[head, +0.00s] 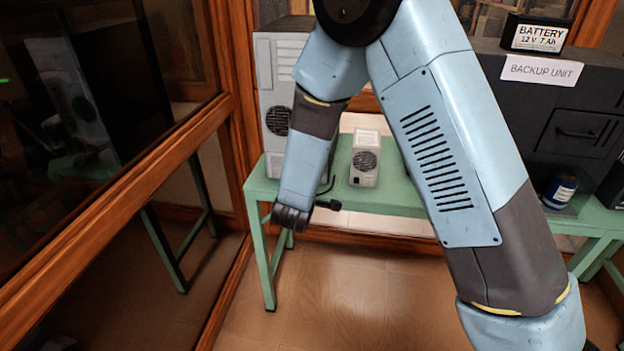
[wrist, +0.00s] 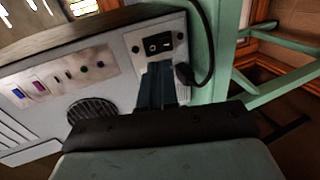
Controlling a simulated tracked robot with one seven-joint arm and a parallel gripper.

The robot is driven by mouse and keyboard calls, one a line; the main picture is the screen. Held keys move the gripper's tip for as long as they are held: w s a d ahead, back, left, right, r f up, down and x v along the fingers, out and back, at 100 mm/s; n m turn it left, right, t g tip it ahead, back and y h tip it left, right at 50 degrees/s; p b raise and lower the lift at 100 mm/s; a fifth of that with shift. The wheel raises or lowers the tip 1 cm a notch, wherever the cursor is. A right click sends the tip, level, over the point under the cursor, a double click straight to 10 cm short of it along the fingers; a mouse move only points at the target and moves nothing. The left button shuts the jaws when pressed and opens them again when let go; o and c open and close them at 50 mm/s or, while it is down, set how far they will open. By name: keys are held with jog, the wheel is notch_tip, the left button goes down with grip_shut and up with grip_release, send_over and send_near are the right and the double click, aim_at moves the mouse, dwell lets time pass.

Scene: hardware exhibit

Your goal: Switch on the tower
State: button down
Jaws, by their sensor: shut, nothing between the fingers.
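The tower (head: 268,75) is a pale grey case standing at the left end of the green table, partly hidden by my arm in the head view. In the wrist view its panel (wrist: 55,125) shows a round fan grille, coloured ports and a dark inset (wrist: 165,43) with what looks like a small switch and a socket. My gripper (wrist: 160,70) is shut and empty, its fingertips just below that inset. I cannot tell whether they touch the panel. A black cable's plug (wrist: 186,74) hangs right of the fingers, apart from the socket.
The green table (head: 400,200) also bears a small grey box with a fan (head: 365,162), a dark backup unit (head: 585,95) with a battery (head: 538,36) on top, and a blue can (head: 560,190). A wood-framed glass partition (head: 110,190) stands close on the left.

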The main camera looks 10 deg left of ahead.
jog(key=v, duration=0.7)
jog(key=shift+s+r, duration=0.15)
jog(key=shift+r, duration=0.05)
jog(key=shift+d+f, duration=0.1)
jog(key=shift+s+f, duration=0.15)
jog(key=shift+f, duration=0.35)
jog(key=x, duration=1.4)
jog(key=shift+s+f, duration=0.1)
jog(key=shift+f, duration=0.15)
dwell(0.4)
